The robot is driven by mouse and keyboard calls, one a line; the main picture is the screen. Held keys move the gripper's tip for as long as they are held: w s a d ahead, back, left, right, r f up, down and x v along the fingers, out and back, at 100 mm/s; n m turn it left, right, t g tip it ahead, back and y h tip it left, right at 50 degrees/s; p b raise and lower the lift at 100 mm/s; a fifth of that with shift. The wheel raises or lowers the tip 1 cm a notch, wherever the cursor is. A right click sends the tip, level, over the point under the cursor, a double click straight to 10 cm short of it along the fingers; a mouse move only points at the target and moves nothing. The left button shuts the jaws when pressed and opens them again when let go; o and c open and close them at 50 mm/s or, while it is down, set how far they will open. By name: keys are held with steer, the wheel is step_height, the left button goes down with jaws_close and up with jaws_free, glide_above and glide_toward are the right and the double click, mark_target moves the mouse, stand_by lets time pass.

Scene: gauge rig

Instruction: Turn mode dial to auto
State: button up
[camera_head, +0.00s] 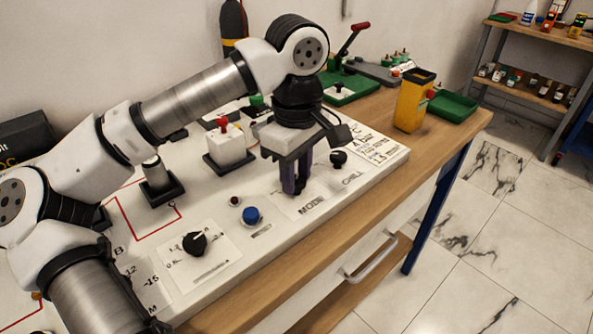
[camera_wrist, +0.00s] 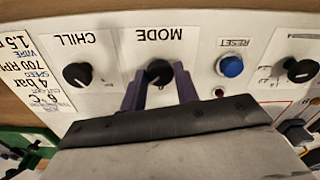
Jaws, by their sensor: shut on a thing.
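The mode dial (camera_wrist: 158,72) is a black knob on a white plate marked MODE, shown upside down in the wrist view. My gripper (camera_wrist: 160,84) has its two dark purple fingers on either side of the dial and is shut on it. In the head view my gripper (camera_head: 294,190) points down at the panel over the MODE plate (camera_head: 312,207), and its fingers hide the dial there. The dial's pointer and the auto mark cannot be made out.
The chill dial (camera_head: 338,158) is beside the mode dial. A blue reset button (camera_head: 251,215) and another black dial (camera_head: 194,243) lie on the other side. A white block with a red top (camera_head: 228,148) stands behind. A yellow container (camera_head: 413,100) stands near the bench's far end.

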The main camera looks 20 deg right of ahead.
mark_target(297, 180)
steer(key=o, duration=1)
steer(key=shift+c, duration=0.2)
step_height(297, 180, up, 14)
steer(key=p, duration=0.1)
steer(key=shift+f, duration=0.1)
